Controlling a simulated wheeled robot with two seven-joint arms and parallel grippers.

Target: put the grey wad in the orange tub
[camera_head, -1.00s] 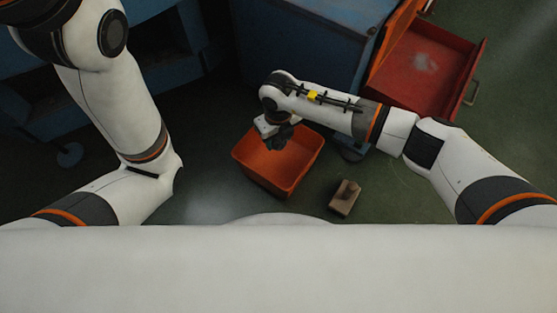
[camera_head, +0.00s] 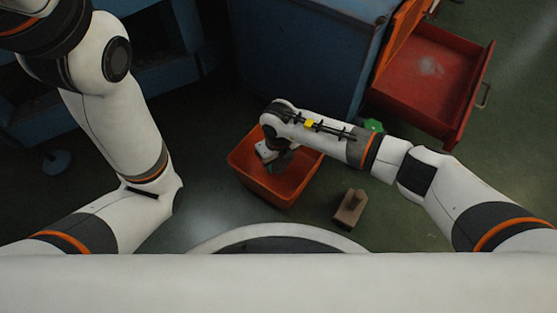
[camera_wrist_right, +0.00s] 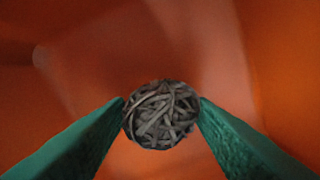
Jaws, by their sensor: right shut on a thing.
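The orange tub (camera_head: 293,196) stands on the floor in the middle of the head view. My right gripper (camera_head: 276,163) reaches into the tub's opening from above. In the right wrist view my right gripper (camera_wrist_right: 161,112) is shut on the grey wad (camera_wrist_right: 160,115), a round tangle of grey strands held between two green fingers. The tub's orange inside (camera_wrist_right: 200,50) fills the background there. The wad cannot be made out clearly in the head view. My left arm comes in from the left, but its gripper is out of view.
A small brown block-shaped object (camera_head: 350,208) lies on the floor right of the tub. A blue cabinet (camera_head: 300,60) stands behind, with an open red drawer (camera_head: 430,85) at right. A green thing (camera_head: 373,125) shows behind my right forearm.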

